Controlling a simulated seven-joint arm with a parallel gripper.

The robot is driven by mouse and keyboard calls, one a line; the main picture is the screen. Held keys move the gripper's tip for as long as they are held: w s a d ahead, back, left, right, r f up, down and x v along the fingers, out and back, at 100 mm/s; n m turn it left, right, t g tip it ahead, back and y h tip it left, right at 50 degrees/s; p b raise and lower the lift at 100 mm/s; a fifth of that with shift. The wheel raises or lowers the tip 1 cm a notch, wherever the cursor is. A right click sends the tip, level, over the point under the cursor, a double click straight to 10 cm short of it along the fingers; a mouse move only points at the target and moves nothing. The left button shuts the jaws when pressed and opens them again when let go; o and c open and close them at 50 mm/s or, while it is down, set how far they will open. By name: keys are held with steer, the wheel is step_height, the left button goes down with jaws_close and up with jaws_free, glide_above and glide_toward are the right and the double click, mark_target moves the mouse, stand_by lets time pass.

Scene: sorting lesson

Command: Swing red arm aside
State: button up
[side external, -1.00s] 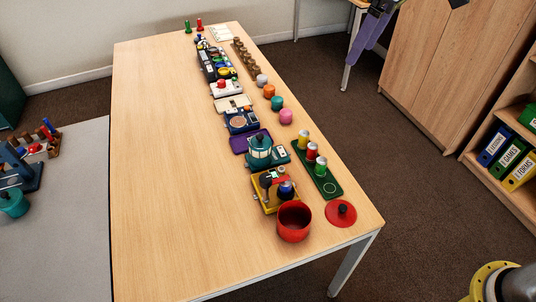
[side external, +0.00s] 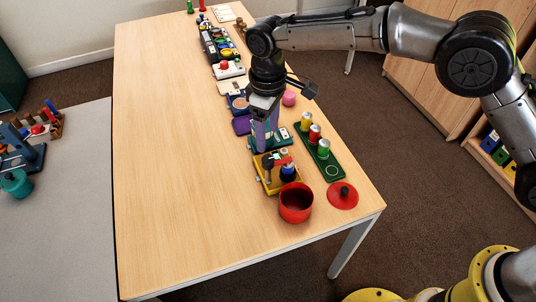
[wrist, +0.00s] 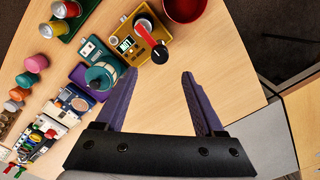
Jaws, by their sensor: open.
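The red arm (side external: 281,161) is part of a yellow unit (side external: 263,184) near the front end of the table. In the wrist view the red arm (wrist: 146,35) lies across the yellow unit (wrist: 122,30) beside a silver-topped can (wrist: 142,22). Its black knob (wrist: 160,54) is at the unit's edge. My gripper (side external: 266,138) hangs just behind the yellow unit, with its purple fingers pointing down. In the wrist view my gripper (wrist: 158,78) is open and empty. The knob lies just ahead of the gap between the fingertips, and neither finger visibly touches it.
A red pot (side external: 296,204) and its red lid (side external: 343,197) stand in front of the unit. A green tray (side external: 331,171) with three cans is to the right. A teal unit (wrist: 101,72) is close to one finger. The table's left side (side external: 170,150) is clear.

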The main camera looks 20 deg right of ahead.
mark_target(268, 159)
step_height(268, 159, down, 9)
steer(key=shift+r, duration=0.1)
steer(key=shift+c, duration=0.2)
jaws_close()
stand_by(0.4)
